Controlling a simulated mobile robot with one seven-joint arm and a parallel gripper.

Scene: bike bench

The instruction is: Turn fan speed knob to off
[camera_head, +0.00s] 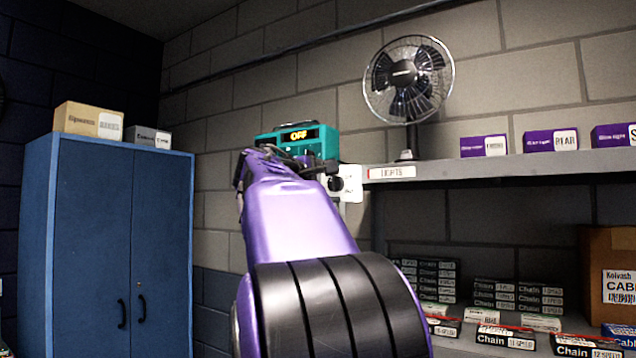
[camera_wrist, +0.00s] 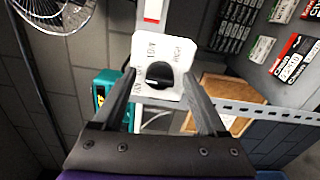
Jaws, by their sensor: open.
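The fan speed knob (camera_wrist: 160,75) is a round black dial on a white plate (camera_wrist: 150,47) with printed labels, seen at the centre of the wrist view. A pale mark on the dial points toward the picture's left. The labels are too small to read surely. My gripper (camera_wrist: 160,77) is open, with one dark finger on each side of the knob. I cannot tell whether the fingers touch it. In the head view the plate (camera_head: 352,184) is partly hidden behind my arm. The fan (camera_head: 408,80) stands on the shelf above; it also shows in the wrist view (camera_wrist: 55,10).
A teal device (camera_head: 323,143) with a display reading OFF sits behind my arm. The grey shelf (camera_head: 480,167) at right has purple boxes above and chain boxes below. A blue cabinet (camera_head: 90,230) with boxes on top stands at left.

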